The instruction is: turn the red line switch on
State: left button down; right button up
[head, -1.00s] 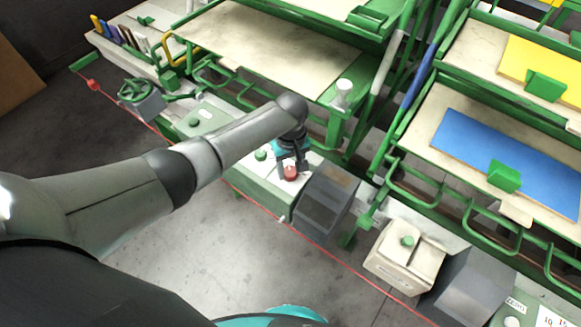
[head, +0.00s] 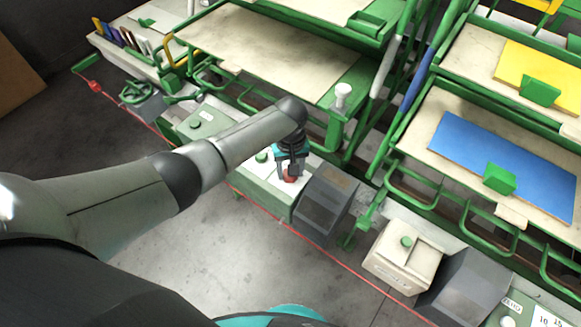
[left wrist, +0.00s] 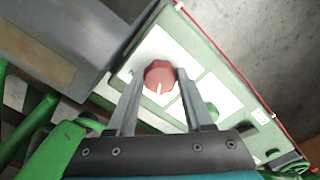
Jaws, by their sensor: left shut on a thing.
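The red line switch (head: 291,179) is a round red knob on a white plate on top of a green control box (head: 268,196). In the left wrist view the knob (left wrist: 159,74) shows a white pointer mark toward the gripper's palm side. My left gripper (head: 289,173) reaches down onto it from above. Its two fingers (left wrist: 160,80) stand on opposite sides of the knob and are shut on it. The fingers hide part of the knob in the head view. My right gripper is not in view.
A green knob (head: 262,156) sits close by on the same box. A dark grey slanted box (head: 325,200) stands directly to the right. Green racks with a white-topped post (head: 342,92) rise behind. A red cable (head: 335,262) runs along the front; the floor before it is clear.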

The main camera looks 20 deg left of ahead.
pick_arm(q)
jog(key=m+p, duration=0.1)
jog(key=m, duration=0.2)
jog(key=shift+m, duration=0.3)
jog(key=m+p, duration=0.1)
jog(key=m, duration=0.2)
jog(key=shift+a+m, duration=0.1)
jog(key=shift+m, duration=0.2)
jog(key=m, duration=0.4)
jog(key=shift+a+m+p, duration=0.1)
jog(key=shift+m+p, duration=0.2)
jog(key=shift+p, duration=0.05)
jog(key=shift+m, duration=1.8)
jog(key=shift+c, duration=1.5)
grip_release()
